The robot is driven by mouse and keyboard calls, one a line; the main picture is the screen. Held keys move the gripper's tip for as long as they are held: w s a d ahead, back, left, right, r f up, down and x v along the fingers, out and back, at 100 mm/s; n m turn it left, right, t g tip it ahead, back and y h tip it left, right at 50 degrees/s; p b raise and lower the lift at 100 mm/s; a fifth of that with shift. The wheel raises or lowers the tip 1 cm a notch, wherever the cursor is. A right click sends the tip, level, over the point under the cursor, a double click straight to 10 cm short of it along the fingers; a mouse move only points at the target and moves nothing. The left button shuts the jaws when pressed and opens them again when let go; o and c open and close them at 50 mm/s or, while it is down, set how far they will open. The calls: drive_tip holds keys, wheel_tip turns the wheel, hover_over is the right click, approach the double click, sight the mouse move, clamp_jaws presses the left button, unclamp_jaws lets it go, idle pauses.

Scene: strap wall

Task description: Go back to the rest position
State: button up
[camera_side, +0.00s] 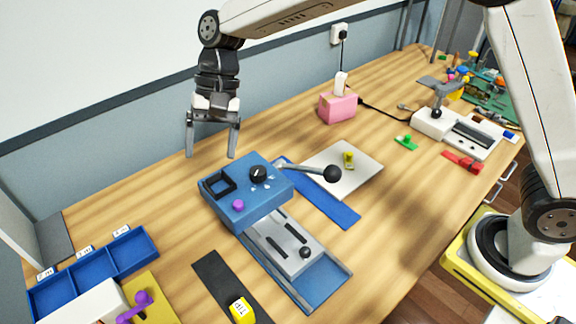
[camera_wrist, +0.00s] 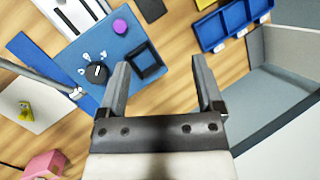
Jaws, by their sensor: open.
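My gripper (camera_side: 212,150) is open and empty, pointing down above the bench behind the blue machine. Its two fingers (camera_wrist: 162,85) stand apart in the wrist view with nothing between them. The blue machine (camera_side: 262,206) has a black dial, a purple knob, a square black opening and a lever with a black ball. The machine also shows in the wrist view (camera_wrist: 122,38), ahead and left of the fingers. My gripper appears apart from it.
A blue three-bin tray (camera_side: 130,241) stands at the left. A pink box (camera_side: 338,106) sits by the wall. A grey plate (camera_side: 365,178) with a yellow-green piece lies right of the machine. A white device (camera_side: 455,135) is farther right. Bench around the gripper looks clear.

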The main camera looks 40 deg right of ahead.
drive_tip(key=shift+t+h, duration=0.5)
drive_tip(key=shift+t, duration=0.3)
drive_tip(key=d, duration=0.2)
drive_tip(key=d+f, duration=0.1)
drive_tip(key=d, duration=0.2)
drive_tip(key=s+d+f, duration=0.1)
drive_tip(key=d, duration=0.2)
drive_tip(key=shift+d+f, duration=0.1)
drive_tip(key=shift+f, duration=0.15)
drive_tip(key=s+d+f+n+t+h, duration=0.1)
drive_tip(key=s+d+f+n, duration=0.1)
drive_tip(key=s+d, duration=0.5)
drive_tip(key=s+d+f+n+t+h, duration=0.2)
drive_tip(key=s+d+f, duration=0.3)
drive_tip(key=d, duration=0.7)
drive_tip(key=shift+s+h, duration=0.3)
drive_tip(key=shift+s, duration=0.7)
